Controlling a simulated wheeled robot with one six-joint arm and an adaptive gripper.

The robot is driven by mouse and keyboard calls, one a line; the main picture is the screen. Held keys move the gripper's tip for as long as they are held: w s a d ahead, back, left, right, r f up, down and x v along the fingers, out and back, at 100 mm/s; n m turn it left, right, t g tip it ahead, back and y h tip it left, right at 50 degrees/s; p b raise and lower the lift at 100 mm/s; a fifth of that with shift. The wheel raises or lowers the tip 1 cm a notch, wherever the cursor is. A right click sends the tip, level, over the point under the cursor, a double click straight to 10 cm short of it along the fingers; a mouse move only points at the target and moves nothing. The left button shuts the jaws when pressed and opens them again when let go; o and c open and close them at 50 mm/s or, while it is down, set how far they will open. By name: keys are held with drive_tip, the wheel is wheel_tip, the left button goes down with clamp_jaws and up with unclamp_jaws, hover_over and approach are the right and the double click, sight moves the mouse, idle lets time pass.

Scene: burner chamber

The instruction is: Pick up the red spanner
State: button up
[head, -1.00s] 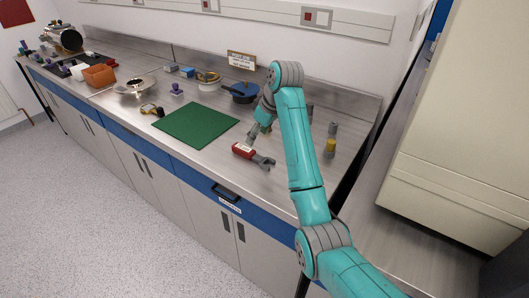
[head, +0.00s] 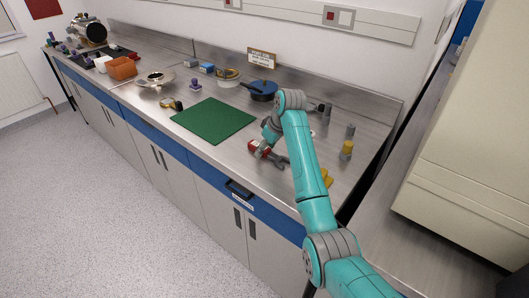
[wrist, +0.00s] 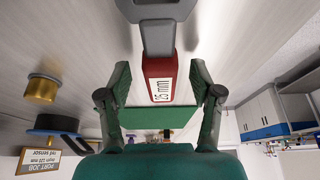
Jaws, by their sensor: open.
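The red spanner (head: 258,149) lies on the steel bench near its front edge, right of the green mat. Its grey jaw points right and toward the front edge. My gripper (head: 266,140) is at the red handle and hides part of it. In the wrist view the red handle (wrist: 160,79), labelled 25 mm, lies between the two open fingers of my gripper (wrist: 160,75). Gaps show on both sides, so neither finger appears to touch it. The spanner's grey head (wrist: 158,15) is at the top of the wrist view.
The green mat (head: 213,120) lies left of the spanner. A blue pan (head: 262,90) stands behind. Grey and brass cylinders (head: 346,150) and a yellow object (head: 327,178) are to the right. A drawer handle (head: 239,189) projects below the bench edge.

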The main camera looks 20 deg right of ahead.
clamp_jaws()
idle(0.4)
